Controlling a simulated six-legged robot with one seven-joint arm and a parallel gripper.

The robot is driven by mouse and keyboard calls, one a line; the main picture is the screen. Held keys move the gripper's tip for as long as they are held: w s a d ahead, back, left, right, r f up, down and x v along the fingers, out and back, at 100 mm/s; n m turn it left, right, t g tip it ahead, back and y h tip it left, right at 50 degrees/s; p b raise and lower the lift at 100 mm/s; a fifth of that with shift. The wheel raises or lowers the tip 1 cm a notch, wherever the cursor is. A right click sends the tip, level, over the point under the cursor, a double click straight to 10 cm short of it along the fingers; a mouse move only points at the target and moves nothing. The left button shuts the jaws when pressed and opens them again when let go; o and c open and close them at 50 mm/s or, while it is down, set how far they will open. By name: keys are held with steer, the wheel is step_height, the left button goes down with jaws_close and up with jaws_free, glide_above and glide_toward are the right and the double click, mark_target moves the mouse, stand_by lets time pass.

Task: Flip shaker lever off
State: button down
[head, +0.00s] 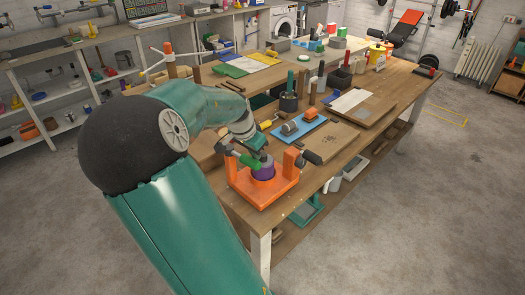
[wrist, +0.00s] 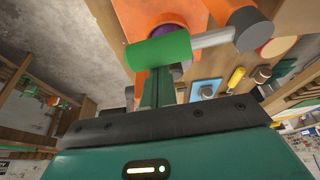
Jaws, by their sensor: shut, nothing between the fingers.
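The shaker is an orange stand (head: 284,188) near the front edge of the wooden bench, with a purple cylinder (head: 263,173) in its middle. Its lever has a green grip (wrist: 160,49) on a grey rod (wrist: 212,38), which runs to a dark round hub (wrist: 250,27) in the wrist view. My gripper (wrist: 158,76) is shut with nothing in it. Its fingertips point at the green grip and overlap it in the wrist view; I cannot tell whether they touch. In the head view my gripper (head: 262,157) is above the stand, partly hiding the lever.
Behind the stand lie a blue mat (head: 292,134) with a metal block, a yellow-handled tool (head: 267,124) and a wooden board (head: 334,138). A dark handle (head: 312,157) sticks out on the stand's right. Open floor lies right of the bench.

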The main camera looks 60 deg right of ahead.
steer(key=shift+w+a+m+g, duration=0.1)
steer(key=shift+a+m+g, duration=0.3)
steer(key=shift+a+m, duration=0.75)
steer(key=shift+w+a, duration=0.1)
steer(key=shift+a, duration=0.4)
step_height(320, 180, up, 10)
glide_above(249, 162)
steer(key=shift+a+r, duration=0.1)
steer(key=shift+r, duration=0.05)
stand_by(0.7)
